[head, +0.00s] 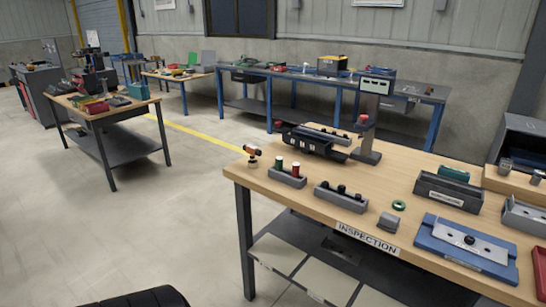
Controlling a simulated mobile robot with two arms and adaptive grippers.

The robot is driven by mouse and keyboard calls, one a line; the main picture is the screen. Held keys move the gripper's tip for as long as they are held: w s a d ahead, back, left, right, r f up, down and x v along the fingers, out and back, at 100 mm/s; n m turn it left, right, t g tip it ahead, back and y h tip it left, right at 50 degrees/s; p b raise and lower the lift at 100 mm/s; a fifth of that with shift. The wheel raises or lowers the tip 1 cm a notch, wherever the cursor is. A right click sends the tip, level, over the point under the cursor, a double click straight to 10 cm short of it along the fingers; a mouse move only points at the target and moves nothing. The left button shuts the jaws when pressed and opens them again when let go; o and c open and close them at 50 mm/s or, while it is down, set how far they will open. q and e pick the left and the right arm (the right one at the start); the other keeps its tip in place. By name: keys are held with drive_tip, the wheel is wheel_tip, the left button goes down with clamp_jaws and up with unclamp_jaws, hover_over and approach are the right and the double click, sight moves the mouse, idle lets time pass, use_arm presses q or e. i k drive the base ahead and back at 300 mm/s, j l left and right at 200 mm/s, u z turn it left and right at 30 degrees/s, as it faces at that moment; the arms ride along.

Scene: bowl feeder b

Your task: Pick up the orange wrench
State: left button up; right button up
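I cannot make out a clear wrench shape in the head view. A small orange and black tool (252,151) stands at the far left corner of the inspection table (320,205); it is too small to tell what it is. Neither of my grippers shows in the head view. A black rounded part at the bottom edge is cut off, and I cannot tell what it is.
The table holds grey blocks with pegs (288,176), a black fixture (310,142), a green ring (399,205) and a blue plate fixture (466,247). A cluttered wooden-topped table (140,103) stands at left. A long bench (290,73) lines the back wall. Open floor lies between.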

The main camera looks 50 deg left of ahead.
sight(254, 151)
drive_tip(key=u, duration=1.9)
